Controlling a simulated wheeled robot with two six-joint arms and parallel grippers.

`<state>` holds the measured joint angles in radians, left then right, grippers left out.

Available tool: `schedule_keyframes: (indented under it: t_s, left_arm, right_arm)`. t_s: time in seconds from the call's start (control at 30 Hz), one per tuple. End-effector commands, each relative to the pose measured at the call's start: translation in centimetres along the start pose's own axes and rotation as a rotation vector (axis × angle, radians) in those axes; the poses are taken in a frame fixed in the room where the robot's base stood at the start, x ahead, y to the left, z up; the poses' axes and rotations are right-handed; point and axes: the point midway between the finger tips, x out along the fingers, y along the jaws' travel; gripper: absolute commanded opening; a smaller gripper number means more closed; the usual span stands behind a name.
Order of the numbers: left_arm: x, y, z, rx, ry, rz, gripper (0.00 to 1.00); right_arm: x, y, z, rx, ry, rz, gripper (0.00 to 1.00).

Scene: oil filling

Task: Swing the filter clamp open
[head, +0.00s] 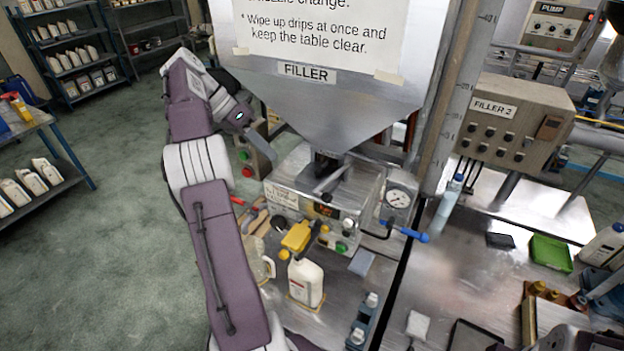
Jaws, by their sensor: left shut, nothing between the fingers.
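The steel filler machine (357,201) stands under the cone of the hopper (330,110) labelled FILLER. A dark lever (332,181) lies on its top, under the hopper outlet; I cannot tell for certain if this is the filter clamp or whether it is latched. A yellow part (297,236) is at the machine's front, above a white bottle (305,281). My left gripper (265,152) is shut and empty, left of the hopper cone, apart from the lever and pointing down to the right. My right gripper is not in view.
A gauge (398,198) and a blue-handled lever (412,234) stick out at the machine's right. A small box with red and green buttons (247,163) is behind my left gripper. The FILLER 2 control box (515,125) and a green tray (551,253) are to the right.

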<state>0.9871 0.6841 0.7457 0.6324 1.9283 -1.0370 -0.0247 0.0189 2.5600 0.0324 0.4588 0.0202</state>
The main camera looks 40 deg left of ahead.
Motion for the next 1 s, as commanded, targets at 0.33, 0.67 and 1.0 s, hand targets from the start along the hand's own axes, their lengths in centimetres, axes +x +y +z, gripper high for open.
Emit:
schedule_keyframes:
  t_s: [0.33,0.67,1.0]
  left_arm:
    - [6.2,0.1,0.1,-0.001,-0.004,0.004,0.00]
    - [11.0,2.2,0.0,0.000,-0.004,0.000,0.00]
    - [11.9,3.5,0.1,-0.001,-0.003,-0.001,0.00]
  right_arm:
    - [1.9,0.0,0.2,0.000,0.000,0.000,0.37]
    - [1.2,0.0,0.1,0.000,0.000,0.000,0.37]
    - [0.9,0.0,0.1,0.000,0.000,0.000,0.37]
